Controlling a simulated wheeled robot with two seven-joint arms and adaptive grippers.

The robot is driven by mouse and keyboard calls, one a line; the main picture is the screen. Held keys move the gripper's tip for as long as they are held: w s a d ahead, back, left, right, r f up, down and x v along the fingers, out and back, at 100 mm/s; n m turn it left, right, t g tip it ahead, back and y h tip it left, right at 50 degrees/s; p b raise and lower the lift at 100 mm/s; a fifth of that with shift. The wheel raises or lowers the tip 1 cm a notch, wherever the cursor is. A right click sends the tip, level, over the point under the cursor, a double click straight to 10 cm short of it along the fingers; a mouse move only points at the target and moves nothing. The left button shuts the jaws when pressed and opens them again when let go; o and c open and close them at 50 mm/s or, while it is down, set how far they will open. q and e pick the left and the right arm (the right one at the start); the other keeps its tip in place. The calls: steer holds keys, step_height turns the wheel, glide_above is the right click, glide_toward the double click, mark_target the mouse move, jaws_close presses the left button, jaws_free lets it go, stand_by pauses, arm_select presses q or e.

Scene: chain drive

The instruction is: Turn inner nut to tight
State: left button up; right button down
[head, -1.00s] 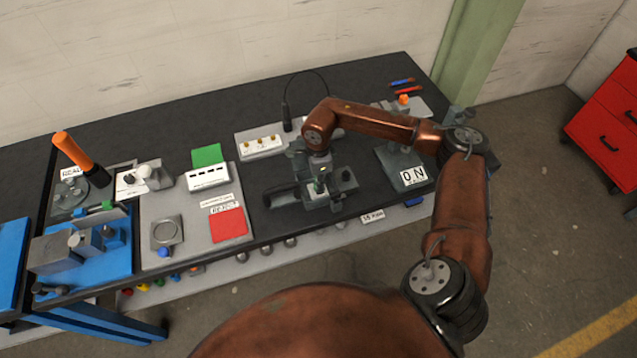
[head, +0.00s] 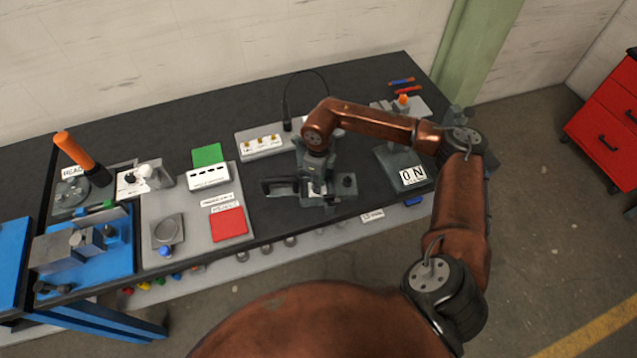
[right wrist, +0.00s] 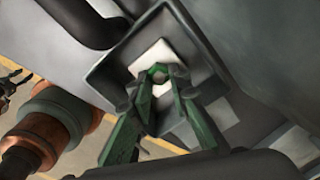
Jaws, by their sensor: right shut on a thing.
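The dark fixture block (head: 347,186) stands near the front edge of the bench, right of centre. My right gripper (head: 317,187) reaches down onto it from above, and its body hides most of the work spot in the head view. In the right wrist view, the two green fingers of my right gripper (right wrist: 157,82) converge on a small nut-like piece (right wrist: 157,70) in front of a pale square patch within a dark square frame (right wrist: 110,72). The fingers are shut on this piece; they cover part of it.
A dark block with an ON label (head: 412,176) stands right of the fixture. A grey board with a red square (head: 228,223) and green square (head: 207,155) lies to the left. A grey strip with brass pieces (head: 262,142) is behind. Dark bench top is bare between them.

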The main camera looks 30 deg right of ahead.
steer(key=shift+w+r, duration=0.1)
steer(key=shift+r, duration=0.05)
stand_by(0.8)
steer(key=c, duration=1.8)
jaws_free()
step_height(320, 180, up, 12)
